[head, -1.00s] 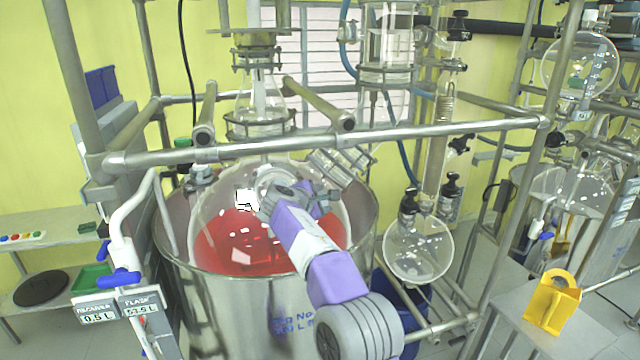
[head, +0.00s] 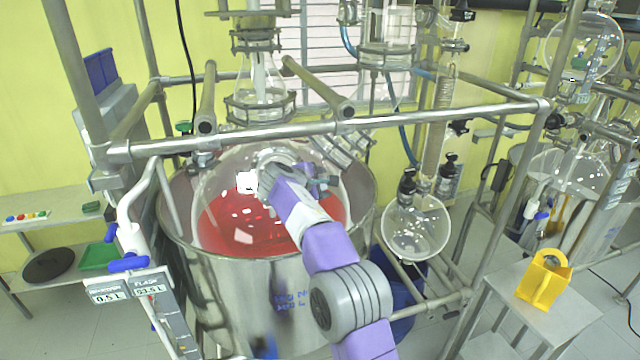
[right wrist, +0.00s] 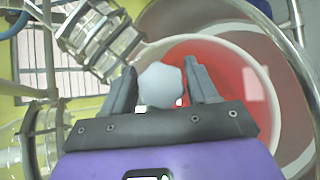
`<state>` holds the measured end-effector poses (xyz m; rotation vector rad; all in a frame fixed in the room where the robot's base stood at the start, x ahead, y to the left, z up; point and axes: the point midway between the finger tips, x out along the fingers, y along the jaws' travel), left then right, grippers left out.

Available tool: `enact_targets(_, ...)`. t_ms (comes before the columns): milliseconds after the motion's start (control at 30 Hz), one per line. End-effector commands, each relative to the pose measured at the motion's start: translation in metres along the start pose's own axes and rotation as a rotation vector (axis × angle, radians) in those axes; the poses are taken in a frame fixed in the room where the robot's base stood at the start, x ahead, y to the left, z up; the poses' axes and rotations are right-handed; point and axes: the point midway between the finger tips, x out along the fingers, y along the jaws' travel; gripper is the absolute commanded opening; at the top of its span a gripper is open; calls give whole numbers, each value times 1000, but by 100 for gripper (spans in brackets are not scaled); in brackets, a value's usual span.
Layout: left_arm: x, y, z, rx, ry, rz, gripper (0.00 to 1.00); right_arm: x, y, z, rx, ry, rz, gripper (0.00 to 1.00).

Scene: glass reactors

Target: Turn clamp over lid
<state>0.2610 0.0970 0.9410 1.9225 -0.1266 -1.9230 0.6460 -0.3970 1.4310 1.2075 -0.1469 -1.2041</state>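A large glass reactor flask (head: 225,180) with red liquid sits in a steel bath (head: 215,275) in the head view. A pale grey lid (head: 277,158) shows at its opening, partly hidden behind my right gripper (head: 272,182). In the right wrist view my right gripper (right wrist: 162,75) has a finger on each side of a pale, lobed knob (right wrist: 160,86). The knob nearly fills the gap; I cannot tell whether the fingers press on it. I cannot make out the clamp's shape or whether it lies over the lid. My left gripper is not in view.
Glass necks (head: 340,150) stand close to the right of the gripper. A round glass receiver (head: 415,228) hangs farther right. A yellow holder (head: 543,280) stands on a side table.

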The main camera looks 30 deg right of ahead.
Motion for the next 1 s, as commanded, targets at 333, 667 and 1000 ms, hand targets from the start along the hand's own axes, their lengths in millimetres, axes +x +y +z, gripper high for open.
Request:
enact_targets(333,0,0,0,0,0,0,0,0,0,-1,-2,1,-1,74)
enact_targets(667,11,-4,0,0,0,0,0,-42,0,-2,0,4,3,74)
enact_targets(1000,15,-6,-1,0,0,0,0,-75,0,0,0,0,-1,74)
